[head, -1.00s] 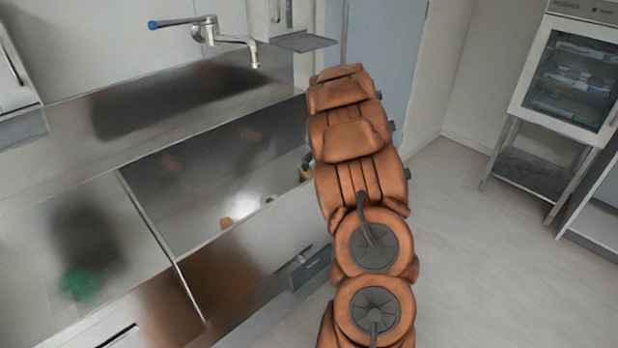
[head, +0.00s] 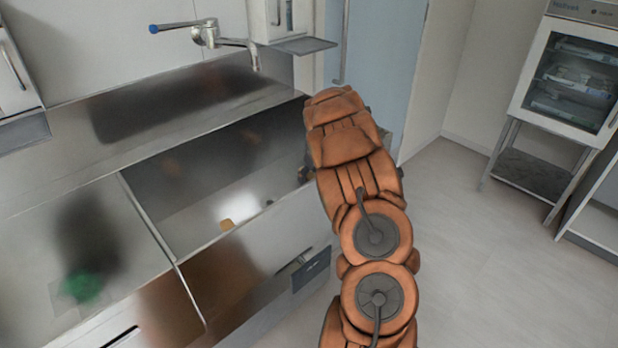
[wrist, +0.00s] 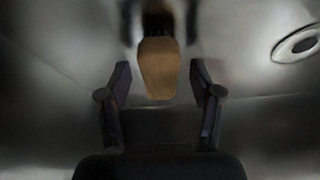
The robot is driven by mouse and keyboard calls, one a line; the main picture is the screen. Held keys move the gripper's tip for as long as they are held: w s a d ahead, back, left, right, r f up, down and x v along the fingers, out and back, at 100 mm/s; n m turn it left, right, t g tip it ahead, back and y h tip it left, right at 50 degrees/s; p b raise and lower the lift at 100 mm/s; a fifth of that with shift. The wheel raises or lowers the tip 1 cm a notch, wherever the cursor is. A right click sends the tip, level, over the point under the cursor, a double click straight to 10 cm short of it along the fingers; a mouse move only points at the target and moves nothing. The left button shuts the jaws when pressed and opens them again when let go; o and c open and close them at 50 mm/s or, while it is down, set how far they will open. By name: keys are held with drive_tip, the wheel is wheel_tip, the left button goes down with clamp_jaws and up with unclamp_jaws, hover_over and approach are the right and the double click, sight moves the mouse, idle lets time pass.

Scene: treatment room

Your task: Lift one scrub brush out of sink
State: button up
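A tan wooden piece of a scrub brush (wrist: 158,68) shows in the wrist view, with a dark part at its top end. My gripper (wrist: 160,88) is open, with one dark finger on each side of the tan piece and a visible gap on both sides. In the head view a small tan end of the brush (head: 227,224) shows low in the steel sink (head: 190,205), near its front wall. My gripper is mostly hidden behind my orange arm there, at the sink's right side.
The round drain (wrist: 297,44) lies to the right in the wrist view. A tap (head: 235,42) and a wall dispenser (head: 290,25) are above the back of the sink. A glass-fronted cabinet (head: 575,75) stands at the right.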

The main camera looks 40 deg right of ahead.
drive_tip(key=c, duration=1.1)
